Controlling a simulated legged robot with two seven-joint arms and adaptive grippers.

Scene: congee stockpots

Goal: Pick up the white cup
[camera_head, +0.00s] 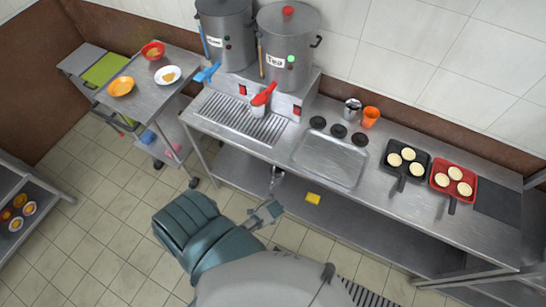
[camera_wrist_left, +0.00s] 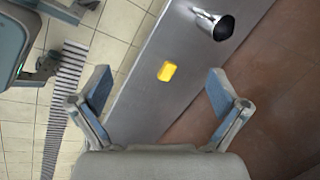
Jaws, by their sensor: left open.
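A small pale object, perhaps the white cup (camera_head: 257,102), sits below the red tap of the Tea stockpot (camera_head: 287,50), on the counter by the drain grate. The red tap handle partly covers it, and I cannot be sure that it is a cup. My left gripper (camera_head: 265,213) is in front of the counter, well apart from this object. In the left wrist view the gripper (camera_wrist_left: 157,88) has its fingers spread wide with nothing between them. That view shows no white cup. My right gripper is not in view.
A metal mug (camera_head: 352,110) and an orange cup (camera_head: 370,116) stand behind the sink cover (camera_head: 331,158). Black (camera_head: 406,165) and red (camera_head: 454,182) pans are at right. A yellow sponge (camera_head: 313,198) lies on the lower shelf. The counter's front edge (camera_head: 300,174) borders my gripper's space.

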